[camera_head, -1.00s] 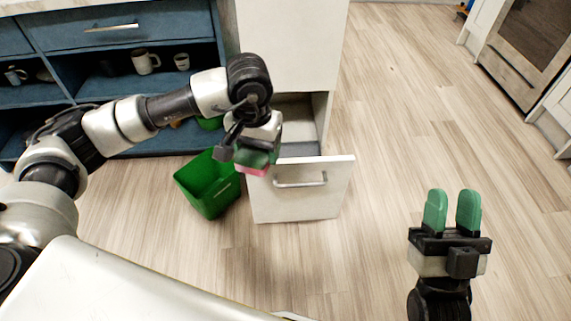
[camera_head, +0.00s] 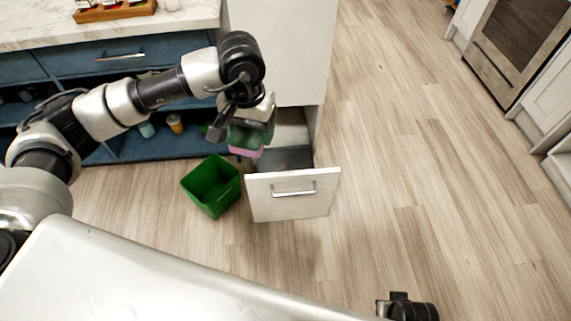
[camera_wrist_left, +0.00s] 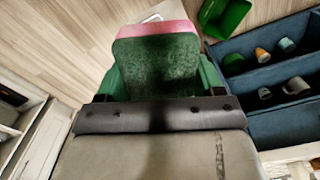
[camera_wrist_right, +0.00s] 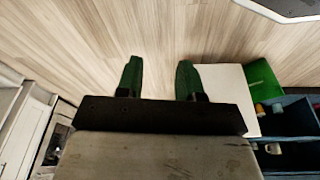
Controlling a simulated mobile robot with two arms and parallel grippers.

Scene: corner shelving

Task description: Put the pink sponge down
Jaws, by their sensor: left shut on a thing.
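The pink sponge (camera_head: 245,152) has a green side and a pink side. It is held in my left gripper (camera_head: 250,134), with its pink side showing lowest in the head view. In the left wrist view the sponge (camera_wrist_left: 158,60) fills the space between the green fingers. The sponge is above the left part of an open white drawer (camera_head: 293,195), beside the green bin; the exact height cannot be told. My right gripper (camera_wrist_right: 160,80) is open and empty over the floor in the right wrist view; only its dark wrist part shows at the bottom of the head view.
An open green bin (camera_head: 212,187) stands on the floor left of the drawer. Blue shelving (camera_head: 140,145) with cups is behind my left arm, under a pale countertop (camera_head: 150,27). The wooden floor (camera_head: 400,190) to the right is clear.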

